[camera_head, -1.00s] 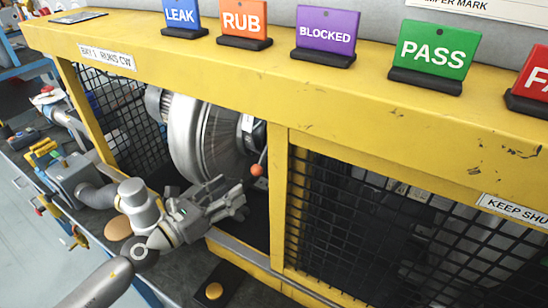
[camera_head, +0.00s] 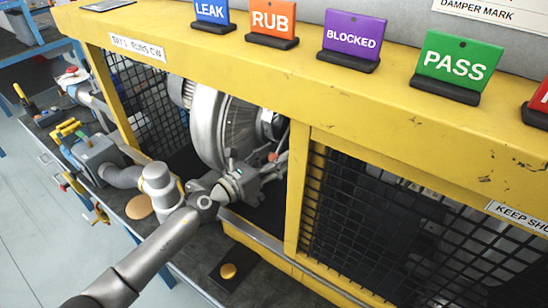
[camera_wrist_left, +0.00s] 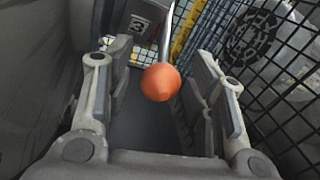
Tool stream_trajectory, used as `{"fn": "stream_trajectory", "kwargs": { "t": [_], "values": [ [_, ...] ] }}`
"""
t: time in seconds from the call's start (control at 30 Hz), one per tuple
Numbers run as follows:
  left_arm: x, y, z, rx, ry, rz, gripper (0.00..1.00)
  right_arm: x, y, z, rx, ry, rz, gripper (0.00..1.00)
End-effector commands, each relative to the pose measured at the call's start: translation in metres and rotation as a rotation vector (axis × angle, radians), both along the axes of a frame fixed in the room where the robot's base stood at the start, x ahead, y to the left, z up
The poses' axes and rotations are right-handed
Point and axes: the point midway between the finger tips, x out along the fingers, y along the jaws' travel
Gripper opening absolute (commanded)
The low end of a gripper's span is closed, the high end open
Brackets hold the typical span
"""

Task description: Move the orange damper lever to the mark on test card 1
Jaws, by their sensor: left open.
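The orange damper lever knob (camera_head: 272,157) shows small inside the open bay of the yellow frame, beside the silver blower housing (camera_head: 222,125). In the left wrist view the orange ball (camera_wrist_left: 160,82) sits on a thin pale rod, between and slightly beyond my open fingers, with no clear contact. My left gripper (camera_head: 262,172) reaches into the bay; it also shows in the left wrist view (camera_wrist_left: 160,95). A plate marked 3 (camera_wrist_left: 137,27) stands behind the ball. Test card 1 is not identifiable; a sheet lettered DAMPER MARK (camera_head: 490,12) is cut off at the top right. My right gripper is not seen.
The yellow frame (camera_head: 300,85) bounds the bay above and at the sides. Black mesh (camera_head: 360,220) closes the right bay. Signs LEAK, RUB, BLOCKED and PASS (camera_head: 459,65) stand on the top beam. A yellow button (camera_head: 228,271) sits low in front.

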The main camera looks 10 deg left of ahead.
Motion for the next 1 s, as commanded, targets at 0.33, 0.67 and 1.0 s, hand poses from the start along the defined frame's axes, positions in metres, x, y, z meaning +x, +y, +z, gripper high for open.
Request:
{"fn": "stream_trajectory", "kwargs": {
  "t": [0.33,0.67,1.0],
  "values": [
    [-0.0001,0.0001,-0.0004,0.001,0.001,0.0,0.32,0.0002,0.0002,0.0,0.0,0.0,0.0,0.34],
    [-0.0001,0.0003,-0.0004,0.001,0.001,0.001,0.0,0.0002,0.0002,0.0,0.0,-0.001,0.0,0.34],
    [-0.003,0.0015,0.0042,0.001,0.001,0.001,0.0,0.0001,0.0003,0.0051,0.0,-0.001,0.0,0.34]
  ]
}}
